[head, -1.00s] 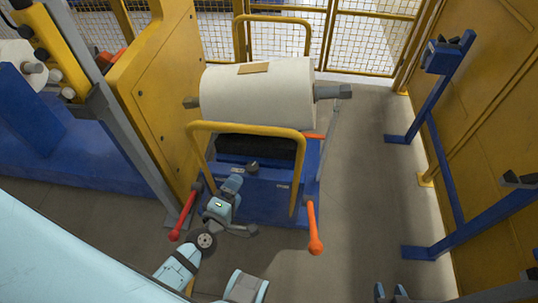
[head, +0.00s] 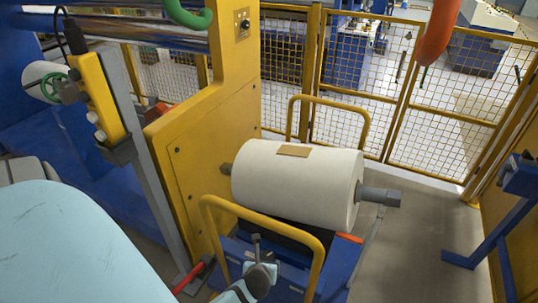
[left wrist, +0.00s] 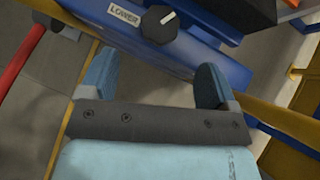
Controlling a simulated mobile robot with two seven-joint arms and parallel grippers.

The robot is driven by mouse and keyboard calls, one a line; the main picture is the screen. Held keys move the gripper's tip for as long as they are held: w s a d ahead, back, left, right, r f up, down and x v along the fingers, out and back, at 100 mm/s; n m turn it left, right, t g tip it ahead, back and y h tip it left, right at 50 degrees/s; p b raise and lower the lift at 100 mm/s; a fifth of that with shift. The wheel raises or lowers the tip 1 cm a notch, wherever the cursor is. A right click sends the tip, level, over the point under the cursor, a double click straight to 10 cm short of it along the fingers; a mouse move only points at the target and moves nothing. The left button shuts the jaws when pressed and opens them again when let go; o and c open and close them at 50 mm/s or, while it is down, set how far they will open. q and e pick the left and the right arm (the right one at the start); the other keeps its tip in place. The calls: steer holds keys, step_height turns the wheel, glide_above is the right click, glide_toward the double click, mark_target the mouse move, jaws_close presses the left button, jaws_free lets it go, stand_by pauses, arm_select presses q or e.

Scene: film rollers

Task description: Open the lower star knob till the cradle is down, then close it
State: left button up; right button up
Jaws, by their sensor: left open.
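In the left wrist view, a dark round knob (left wrist: 159,23) with a pale pointer mark sits on the blue cart beside a label reading LOWER. My left gripper (left wrist: 155,82) is open and empty. Its two blue fingertips are apart, just short of the knob, which lies ahead between their lines. In the head view my left gripper (head: 258,275) is at the near side of the cart, partly cut by the lower edge. A large white roll (head: 290,190) lies above the black cradle (head: 285,234); whether they touch is hard to tell. My right gripper is out of view.
A yellow hoop handle (head: 265,220) stands close over the cart's near side, another (head: 330,101) behind the roll. A red lever (head: 190,277) is left of the cart. The yellow machine frame (head: 205,140) is left of the roll.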

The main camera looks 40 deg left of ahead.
mark_target(267, 255)
arm_select(q)
steer(key=b+x, duration=0.1)
steer(key=x, duration=0.9)
steer(key=shift+w+a+f, duration=0.1)
steer(key=shift+w+f, duration=0.1)
steer(key=shift+w, duration=0.05)
steer(key=c, duration=0.9)
